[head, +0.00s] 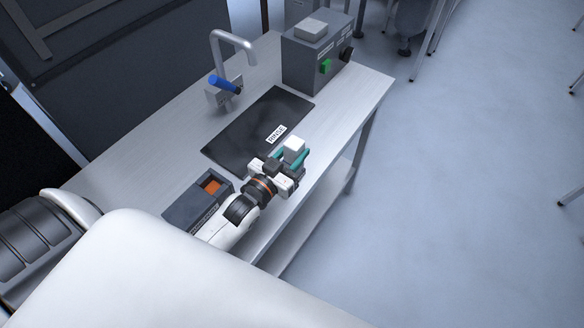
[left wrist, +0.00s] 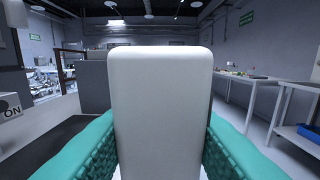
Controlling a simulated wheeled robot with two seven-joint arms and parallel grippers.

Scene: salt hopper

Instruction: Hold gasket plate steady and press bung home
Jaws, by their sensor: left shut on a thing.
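My left gripper (head: 291,157) has teal fingers and is shut on a white block (head: 294,145), near the right edge of the bench. In the left wrist view the white block (left wrist: 161,100) stands upright between the teal fingers and fills the middle of the picture. I cannot make out a gasket plate or a bung for certain in either view. My right gripper is not in view.
A black mat (head: 240,135) with a white label lies on the bench (head: 150,160). A tap (head: 237,42) with a blue handle (head: 222,84) stands behind it. A grey control box (head: 305,65) with a green button (head: 325,66) is at the far end. Open floor lies to the right.

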